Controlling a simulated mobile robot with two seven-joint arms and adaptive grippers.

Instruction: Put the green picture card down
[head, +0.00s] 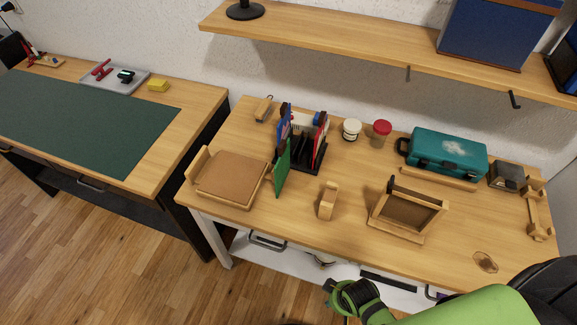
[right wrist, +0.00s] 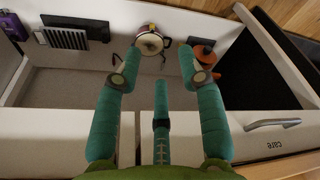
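A green card (head: 282,170) stands upright on its edge at the front left of a black card rack (head: 312,164) on the wooden table. I see only a plain green side; whether its lower end is in the rack or on the tabletop I cannot tell. My right gripper (head: 332,289) is low at the table's front edge, well apart from the card. In the right wrist view its teal fingers (right wrist: 161,56) are spread with nothing between them, above an open drawer (right wrist: 75,88). My left gripper is in neither view.
A cork-topped wooden tray (head: 230,178) lies left of the card. A small wooden stand (head: 328,201), a wooden frame (head: 407,212) and a teal case (head: 447,154) are to the right. A shelf (head: 390,50) overhangs the back. The table's front middle is clear.

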